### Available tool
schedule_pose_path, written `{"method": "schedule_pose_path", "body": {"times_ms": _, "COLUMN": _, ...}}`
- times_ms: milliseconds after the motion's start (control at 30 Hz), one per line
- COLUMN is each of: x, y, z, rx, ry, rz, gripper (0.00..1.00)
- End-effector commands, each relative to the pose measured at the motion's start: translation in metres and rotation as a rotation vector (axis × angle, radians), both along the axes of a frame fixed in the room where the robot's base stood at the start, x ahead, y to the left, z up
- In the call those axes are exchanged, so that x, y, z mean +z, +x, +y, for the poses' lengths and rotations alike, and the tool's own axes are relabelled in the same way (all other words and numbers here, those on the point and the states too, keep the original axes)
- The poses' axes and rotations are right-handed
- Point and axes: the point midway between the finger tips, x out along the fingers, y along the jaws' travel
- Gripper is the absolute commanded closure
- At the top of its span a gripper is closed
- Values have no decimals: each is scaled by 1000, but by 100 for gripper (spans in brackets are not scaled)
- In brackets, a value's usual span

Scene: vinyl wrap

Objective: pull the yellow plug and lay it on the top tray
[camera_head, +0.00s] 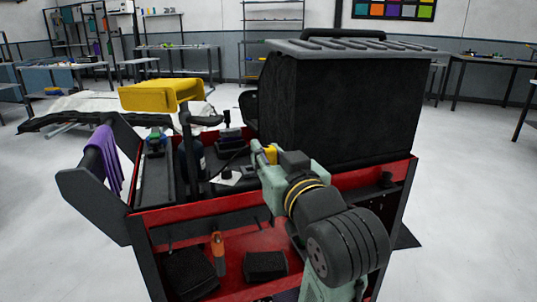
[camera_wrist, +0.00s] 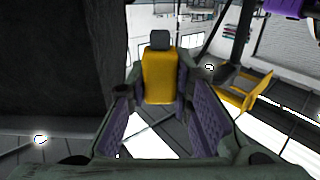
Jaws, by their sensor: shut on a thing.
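The yellow plug (camera_wrist: 160,78), with a dark grey end, sits between the two purple-padded fingers of my gripper (camera_wrist: 158,90) in the wrist view. My gripper is shut on it. In the head view a small yellow part of the plug (camera_head: 270,154) shows at the far end of my arm, over the red cart. I cannot tell whether the plug is clear of any socket. The top tray (camera_head: 240,203) of the cart has a red rim and a dark inside, partly covered by tools and by my arm.
A large black case (camera_head: 345,105) with a grey lid stands on the right of the cart. A yellow holder (camera_head: 162,95) on a dark post and a purple cloth (camera_head: 104,160) are at the left. Dark items and a white card (camera_head: 226,178) lie on the tray.

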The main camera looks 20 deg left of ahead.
Motion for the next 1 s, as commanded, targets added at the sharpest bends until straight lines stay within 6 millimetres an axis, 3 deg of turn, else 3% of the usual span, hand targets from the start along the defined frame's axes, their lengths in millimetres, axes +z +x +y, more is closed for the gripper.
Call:
{"method": "schedule_pose_path", "body": {"times_ms": 500, "x": 17, "y": 0, "z": 0, "rx": 0, "ry": 0, "rz": 0, "gripper": 99}}
{"method": "schedule_pose_path", "body": {"times_ms": 1000, "x": 17, "y": 6, "z": -3, "rx": -9, "ry": 0, "rz": 1, "gripper": 99}}
